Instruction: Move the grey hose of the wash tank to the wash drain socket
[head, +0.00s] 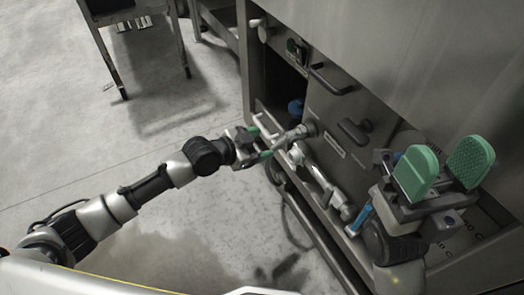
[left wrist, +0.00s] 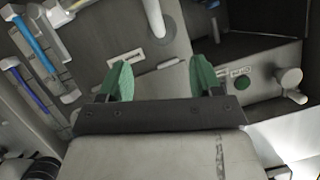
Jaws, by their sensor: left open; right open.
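A grey metal fitting (head: 294,134) sticks out from the lower front of the steel machine; I cannot tell whether it is the grey hose's end. A pale pipe with an elbow (head: 318,175) runs below it along the front. My left gripper (head: 262,139) is open, its green fingers close to the fitting's outer end; I cannot tell whether they touch. In the left wrist view this gripper (left wrist: 162,80) shows nothing clearly held between its fingers. My right gripper (head: 442,170) is open and empty, raised in front of the machine at right. The wash drain socket is not clearly identifiable.
Black handles (head: 332,79) stand out from the machine panel. A blue-handled part (head: 360,217) sits low near my right arm. A dark hose or rail (head: 290,200) runs near the floor. A metal table (head: 130,14) stands at the back left; the floor at left is clear.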

